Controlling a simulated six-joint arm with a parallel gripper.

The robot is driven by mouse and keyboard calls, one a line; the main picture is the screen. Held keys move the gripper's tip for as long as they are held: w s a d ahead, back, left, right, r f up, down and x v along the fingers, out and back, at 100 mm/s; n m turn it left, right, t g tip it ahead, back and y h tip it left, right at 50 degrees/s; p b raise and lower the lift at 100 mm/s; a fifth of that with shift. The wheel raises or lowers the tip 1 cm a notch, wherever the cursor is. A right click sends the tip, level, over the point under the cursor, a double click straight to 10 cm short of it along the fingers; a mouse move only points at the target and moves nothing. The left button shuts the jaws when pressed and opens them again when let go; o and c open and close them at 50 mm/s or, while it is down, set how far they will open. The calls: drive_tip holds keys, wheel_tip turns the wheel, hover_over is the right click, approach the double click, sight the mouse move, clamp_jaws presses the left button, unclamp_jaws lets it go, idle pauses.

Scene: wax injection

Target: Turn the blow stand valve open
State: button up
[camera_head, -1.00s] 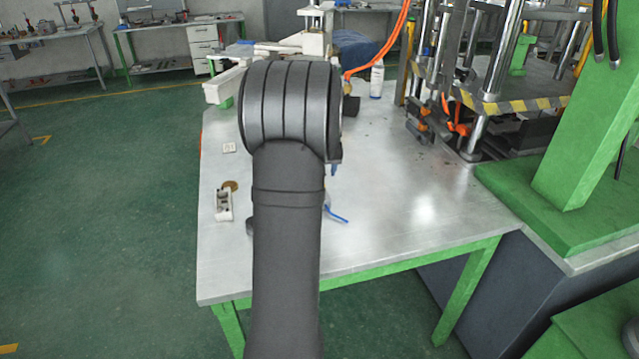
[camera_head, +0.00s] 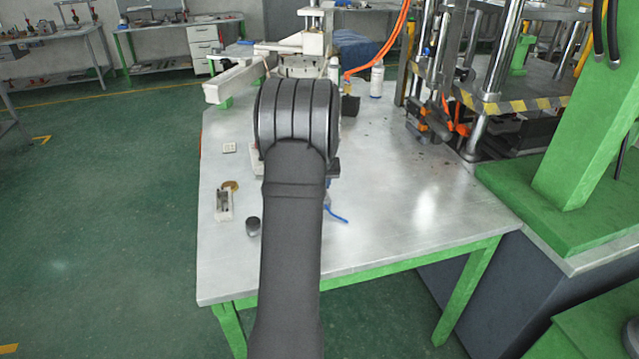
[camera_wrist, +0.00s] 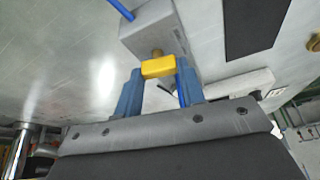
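The blow stand valve shows in the wrist view as a yellow handle (camera_wrist: 158,67) in front of a brass fitting (camera_wrist: 157,53) on a grey block (camera_wrist: 152,30). A blue tube (camera_wrist: 121,9) runs from the block. My gripper (camera_wrist: 159,68) has its two blue fingers apart, one on each side of the yellow handle at the fingertips. The handle fills the gap, but I cannot tell whether the fingers press on it. In the head view my arm hides the gripper and most of the stand; a bit of blue tube (camera_head: 338,216) shows to the right.
The metal table (camera_head: 410,200) is mostly clear on its right side. A dark round piece (camera_head: 253,227), a small pale fixture (camera_head: 224,205) and a small white block (camera_head: 229,147) lie on the left. A white bottle (camera_head: 377,80) stands at the back; a press (camera_head: 500,105) stands at the right.

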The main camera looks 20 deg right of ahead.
drive_tip(key=shift+c, duration=0.8)
drive_tip(key=shift+n+y, duration=0.5)
drive_tip(key=shift+n, duration=0.7)
drive_tip(key=o, duration=1)
drive_tip(key=v, duration=1.7)
drive_tip(key=shift+s+d+r, duration=0.1)
drive_tip(key=shift+s+r, duration=0.05)
